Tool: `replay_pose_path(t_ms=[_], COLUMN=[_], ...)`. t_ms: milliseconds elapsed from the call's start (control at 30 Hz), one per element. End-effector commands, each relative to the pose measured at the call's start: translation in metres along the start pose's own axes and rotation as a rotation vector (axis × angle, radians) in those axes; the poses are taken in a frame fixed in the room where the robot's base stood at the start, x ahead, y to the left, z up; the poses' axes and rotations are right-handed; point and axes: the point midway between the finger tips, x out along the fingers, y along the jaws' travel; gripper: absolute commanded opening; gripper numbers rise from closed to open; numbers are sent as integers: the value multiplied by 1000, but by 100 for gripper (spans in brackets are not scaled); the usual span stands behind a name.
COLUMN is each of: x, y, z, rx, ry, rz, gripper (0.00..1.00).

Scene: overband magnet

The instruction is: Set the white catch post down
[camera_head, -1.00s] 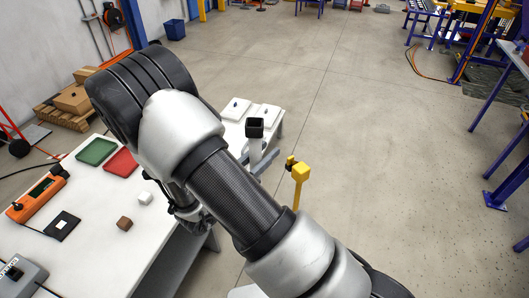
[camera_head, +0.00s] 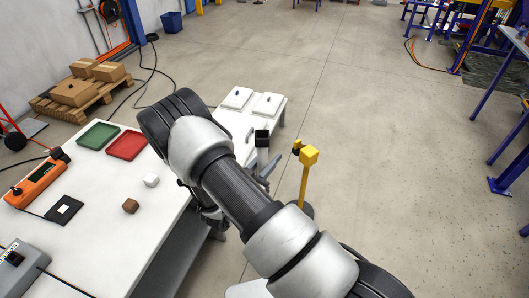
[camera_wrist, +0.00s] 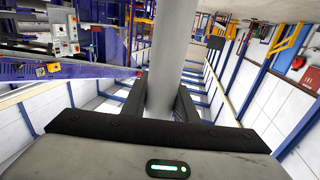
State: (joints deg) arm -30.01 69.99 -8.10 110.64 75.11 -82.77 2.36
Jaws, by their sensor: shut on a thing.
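The white catch post (camera_head: 263,155) stands upright in the head view, with a dark square open cup (camera_head: 262,138) on top. Its lower part is hidden behind my arm, so I cannot tell whether its foot touches anything. In the wrist view its pale shaft (camera_wrist: 171,45) runs up between the two dark fingers. My gripper (camera_wrist: 168,95) is shut on this shaft. In the head view my gripper is mostly hidden behind my forearm.
Two white plates (camera_head: 267,104) lie on the far end of a white table. A yellow-headed post (camera_head: 308,157) stands just right of my arm.

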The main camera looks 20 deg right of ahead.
Motion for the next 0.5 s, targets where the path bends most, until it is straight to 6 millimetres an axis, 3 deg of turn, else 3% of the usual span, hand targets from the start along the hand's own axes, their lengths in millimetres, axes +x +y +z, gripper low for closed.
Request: replay_pose_path(t_ms=[33,500], x=[8,54], y=[2,27], z=[22,185], rx=[0,-1], ry=[12,11], rz=[-2,-71], gripper=[0,0])
